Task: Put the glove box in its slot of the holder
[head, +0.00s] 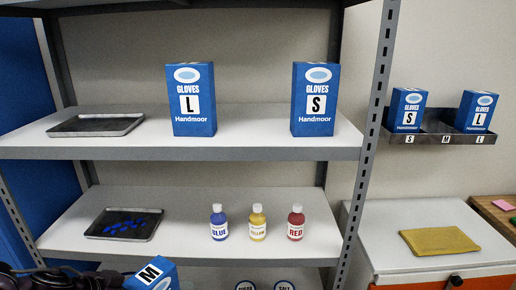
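A blue glove box marked M (152,274) is tilted at the bottom edge of the head view, in front of the lower shelf and partly cut off. My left gripper (126,273) reaches it from the left and appears shut on it; the fingertips are small and partly hidden. The dark wall holder (440,138) at the right has slots labelled S, M and L. A glove box S (408,108) stands in the left slot and a glove box L (477,110) in the right slot. The middle M slot is empty. My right gripper is not in view.
A shelf rack (250,146) carries other glove boxes L (193,98) and S (315,98), trays, and blue, yellow and red bottles (257,223). Its post (371,130) stands between the shelves and the holder. A cabinet top (385,220) with a yellow cloth (440,241) lies below the holder.

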